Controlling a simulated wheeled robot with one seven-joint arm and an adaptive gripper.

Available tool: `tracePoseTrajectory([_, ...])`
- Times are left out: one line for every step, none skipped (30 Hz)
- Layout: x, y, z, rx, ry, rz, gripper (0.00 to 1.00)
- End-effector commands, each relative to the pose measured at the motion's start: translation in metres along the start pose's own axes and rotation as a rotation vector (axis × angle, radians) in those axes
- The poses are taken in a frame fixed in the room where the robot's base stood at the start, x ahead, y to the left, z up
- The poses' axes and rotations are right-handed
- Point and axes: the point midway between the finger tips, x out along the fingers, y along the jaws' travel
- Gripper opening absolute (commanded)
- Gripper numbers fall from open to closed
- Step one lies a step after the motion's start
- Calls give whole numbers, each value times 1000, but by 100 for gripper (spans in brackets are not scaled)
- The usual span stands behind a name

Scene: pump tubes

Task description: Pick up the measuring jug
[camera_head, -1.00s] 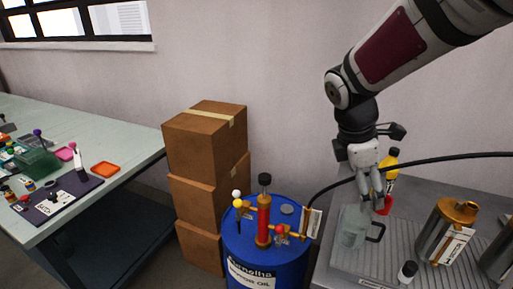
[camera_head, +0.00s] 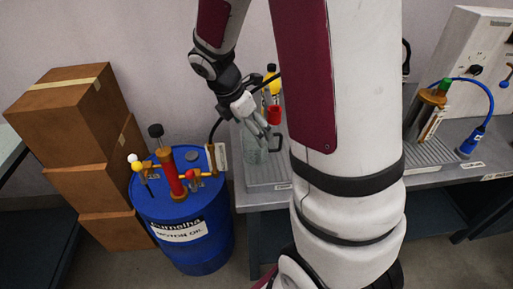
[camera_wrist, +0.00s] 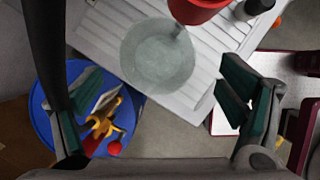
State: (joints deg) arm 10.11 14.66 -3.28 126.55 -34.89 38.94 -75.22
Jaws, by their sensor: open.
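The measuring jug is clear with a dark handle. It stands on a ribbed grey tray (camera_head: 268,176) and shows in the head view (camera_head: 253,156), partly behind my fingers. In the wrist view the jug (camera_wrist: 157,55) appears from above as a pale, see-through round shape ahead of and between my fingers. My gripper (camera_head: 268,138) points down over the jug, its fingers apart and empty. The wrist view shows the gripper (camera_wrist: 160,92) with its green-padded fingers wide on both sides. Whether a finger touches the jug I cannot tell.
A blue drum (camera_head: 185,228) with a red and brass pump stands left. Stacked cardboard boxes (camera_head: 75,120) are farther left. My arm hides much of the bench.

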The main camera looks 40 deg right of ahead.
Motion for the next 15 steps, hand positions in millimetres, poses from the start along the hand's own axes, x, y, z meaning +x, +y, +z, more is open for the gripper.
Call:
tracePoseTrajectory([8,0,-1,0,0,-4,89])
tracePoseTrajectory([13,1,-1,-1,1,-5,89])
tracePoseTrajectory([20,2,-2,-2,0,-5,89])
tracePoseTrajectory([24,2,-2,-2,0,-5,89])
tracePoseTrajectory([28,3,-2,-2,0,-5,89])
tracePoseTrajectory([34,3,-2,0,1,-4,89])
tracePoseTrajectory([37,2,-2,0,0,-5,89])
tracePoseTrajectory([40,2,-2,0,0,-5,89])
tracePoseTrajectory([43,3,-2,0,0,-3,89])
tracePoseTrajectory([44,3,-1,0,0,-2,89])
tracePoseTrajectory([45,3,-1,0,0,-2,89])
tracePoseTrajectory([46,3,-1,0,0,-1,89])
tracePoseTrajectory([46,3,-1,0,0,-1,89])
tracePoseTrajectory([46,3,-1,0,0,-1,89])
tracePoseTrajectory([46,3,-1,0,0,-1,89])
